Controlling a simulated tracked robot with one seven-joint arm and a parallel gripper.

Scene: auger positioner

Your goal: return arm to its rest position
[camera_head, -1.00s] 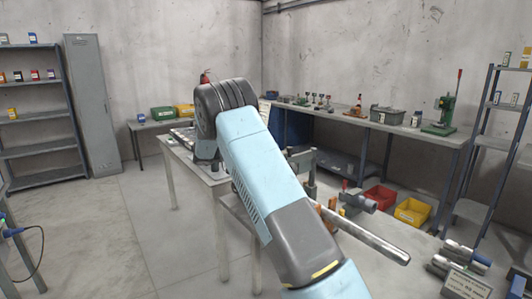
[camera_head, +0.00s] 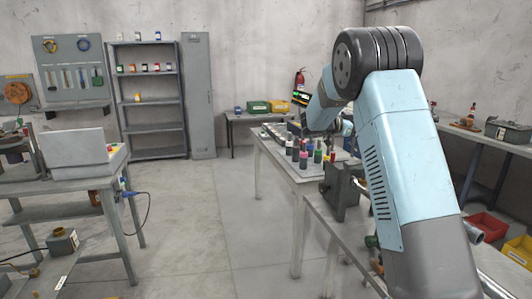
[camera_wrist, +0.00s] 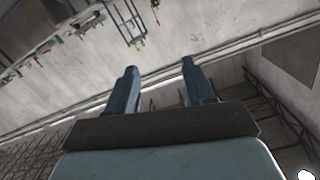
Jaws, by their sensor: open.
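My arm rises at the right of the head view, its blue link upright and its dark ribbed elbow joint high up. A further light-blue link of mine reaches down and away to the left of that joint, over the far end of the workbench. My gripper (camera_wrist: 159,66) shows in the wrist view with its two blue-grey fingers well apart and nothing between them. In the head view the gripper cannot be made out.
A workbench (camera_head: 277,156) with several small coloured-topped items runs beside and behind my arm. A grey vise (camera_head: 343,190) sits close left of the arm. Yellow and red bins (camera_head: 490,226) lie at the lower right. Open floor (camera_head: 215,225) lies left of the bench.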

